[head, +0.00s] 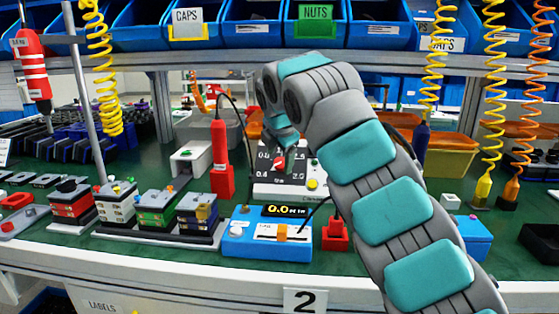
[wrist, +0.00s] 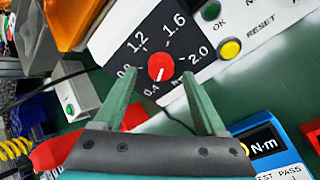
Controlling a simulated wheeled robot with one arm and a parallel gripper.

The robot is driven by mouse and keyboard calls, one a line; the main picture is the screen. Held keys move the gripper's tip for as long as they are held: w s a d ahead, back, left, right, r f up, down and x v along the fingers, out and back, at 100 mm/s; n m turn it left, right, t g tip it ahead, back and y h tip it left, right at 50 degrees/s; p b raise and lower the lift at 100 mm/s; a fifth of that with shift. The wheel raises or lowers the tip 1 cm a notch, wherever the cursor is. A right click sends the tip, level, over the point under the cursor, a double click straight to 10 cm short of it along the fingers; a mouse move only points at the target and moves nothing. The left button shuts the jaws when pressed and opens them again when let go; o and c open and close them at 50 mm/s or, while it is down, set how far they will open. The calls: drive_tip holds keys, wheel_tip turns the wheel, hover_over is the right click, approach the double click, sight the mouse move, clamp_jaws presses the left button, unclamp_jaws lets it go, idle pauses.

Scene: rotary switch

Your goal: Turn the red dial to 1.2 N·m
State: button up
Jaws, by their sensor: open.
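The red dial (wrist: 161,67) sits on a dark scale panel (wrist: 178,45) marked 0.4 to 2.0. Its white pointer mark appears to face the 0.4 end. The 1.2 mark lies up and left of the dial in the wrist view. My gripper (wrist: 160,76) is open, with one teal finger on each side of the dial in the picture; I cannot tell whether either finger touches it. In the head view the red dial (head: 279,163) shows just below my gripper (head: 283,145), which partly covers the panel.
A yellow button (wrist: 230,48) and a green OK light (wrist: 211,10) sit beside the panel. A blue tester (head: 267,240) reading 0.0 N·m stands in front. A red upright tool (head: 220,165) stands left of the panel, and a small red block (head: 335,235) in front.

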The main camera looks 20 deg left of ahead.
drive_tip(key=shift+x, duration=0.85)
drive_tip(key=shift+c, duration=0.2)
clamp_jaws()
